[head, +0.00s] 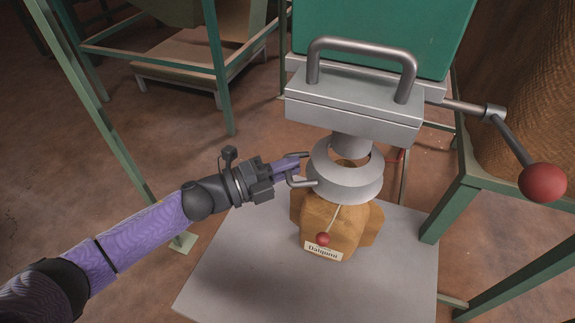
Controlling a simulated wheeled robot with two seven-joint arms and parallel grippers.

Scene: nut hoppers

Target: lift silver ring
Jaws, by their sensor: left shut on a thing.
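The silver ring (345,189) is a wide grey collar around the spout under the hopper's metal block. A tan sack (345,225) sits directly below it, and its top is partly hidden by the ring. My left gripper (296,168) comes in from the left and is shut at the ring's left side, on its small grey handle part. The exact contact is small and partly hidden. My right gripper is not in view.
The metal block (352,106) with a bar handle and the green hopper (385,35) stand above. A lever with a red knob (542,182) sticks out at right. The sack rests on a grey plate (235,270). Green frame legs (445,208) stand at right.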

